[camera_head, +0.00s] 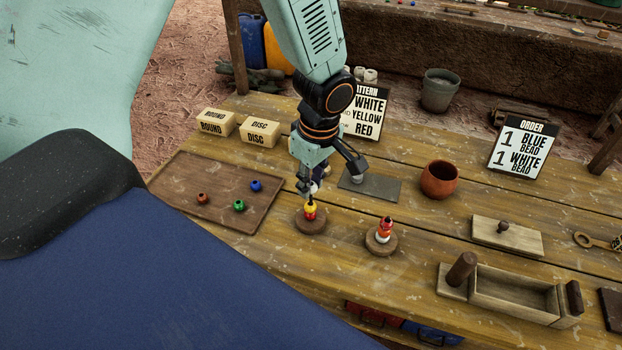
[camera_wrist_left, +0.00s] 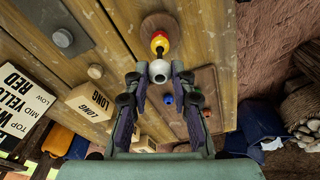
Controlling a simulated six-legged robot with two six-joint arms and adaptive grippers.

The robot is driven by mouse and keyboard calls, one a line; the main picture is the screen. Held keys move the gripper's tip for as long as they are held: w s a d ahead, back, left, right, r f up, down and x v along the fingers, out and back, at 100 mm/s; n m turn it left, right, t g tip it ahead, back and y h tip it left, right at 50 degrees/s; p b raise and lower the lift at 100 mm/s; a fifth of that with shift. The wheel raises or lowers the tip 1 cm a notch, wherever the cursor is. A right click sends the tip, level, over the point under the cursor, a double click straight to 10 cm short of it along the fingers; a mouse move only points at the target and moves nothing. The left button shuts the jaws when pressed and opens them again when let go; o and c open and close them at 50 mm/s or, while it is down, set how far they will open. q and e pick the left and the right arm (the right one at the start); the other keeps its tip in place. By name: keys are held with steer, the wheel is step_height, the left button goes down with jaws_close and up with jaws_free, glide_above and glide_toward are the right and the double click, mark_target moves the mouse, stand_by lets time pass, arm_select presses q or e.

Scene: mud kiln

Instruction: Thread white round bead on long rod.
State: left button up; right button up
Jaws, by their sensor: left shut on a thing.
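My left gripper (camera_head: 312,187) is shut on a white round bead (camera_wrist_left: 159,71), which sits between its fingertips in the left wrist view. The bead is just above a rod on a round wooden base (camera_head: 311,224). A yellow bead (camera_head: 310,206) is on that rod, with a red bead (camera_head: 309,215) under it. The dark rod tip (camera_wrist_left: 160,51) shows between the yellow and white beads; I cannot tell whether it enters the white bead. My right gripper is not in view.
A brown tray (camera_head: 225,180) with red, green and blue beads lies at left. A grey slab (camera_head: 380,188), a clay pot (camera_head: 439,180) and a pattern sign (camera_head: 367,112) stand behind. A wooden box (camera_head: 512,292) is at right.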

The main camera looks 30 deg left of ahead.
arm_select(q)
steer(key=shift+f+b, duration=0.65)
steer(key=shift+f, duration=0.1)
stand_by(0.8)
steer(key=o, duration=0.9)
steer(key=shift+r, duration=0.1)
steer(key=shift+r+p, duration=3.15)
steer(key=shift+r, duration=0.8)
steer(key=shift+f, duration=0.15)
